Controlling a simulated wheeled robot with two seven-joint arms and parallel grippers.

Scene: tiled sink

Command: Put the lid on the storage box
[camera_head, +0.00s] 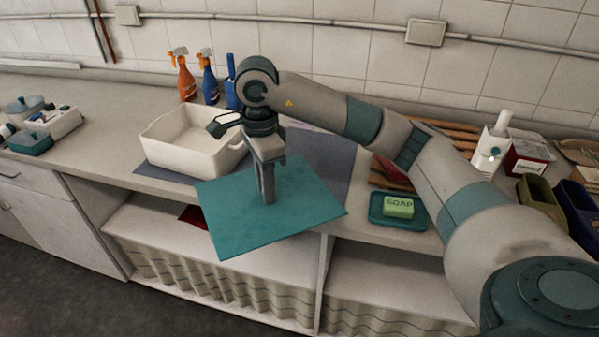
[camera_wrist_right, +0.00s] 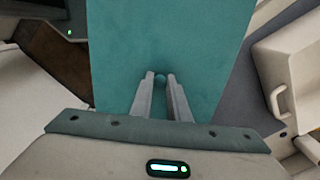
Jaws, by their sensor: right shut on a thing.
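The lid (camera_head: 312,201) is a flat teal rectangle in the head view, held out over the counter's front edge, to the right of the box. My right gripper (camera_head: 268,198) points down and is shut on the small round knob at the lid's middle. In the right wrist view the fingers (camera_wrist_right: 160,80) close around the knob, and the lid (camera_wrist_right: 215,50) fills the middle. The storage box (camera_head: 167,155) is white and open at the top, standing on a grey mat. It also shows at the right of the wrist view (camera_wrist_right: 300,62). My left gripper is not in view.
Spray bottles, one orange (camera_head: 186,76) and one blue (camera_head: 209,80), stand behind the box. Green soap (camera_head: 398,207) lies on a teal tray (camera_head: 376,217) right of the lid. Left of the box the counter (camera_head: 100,115) is largely clear.

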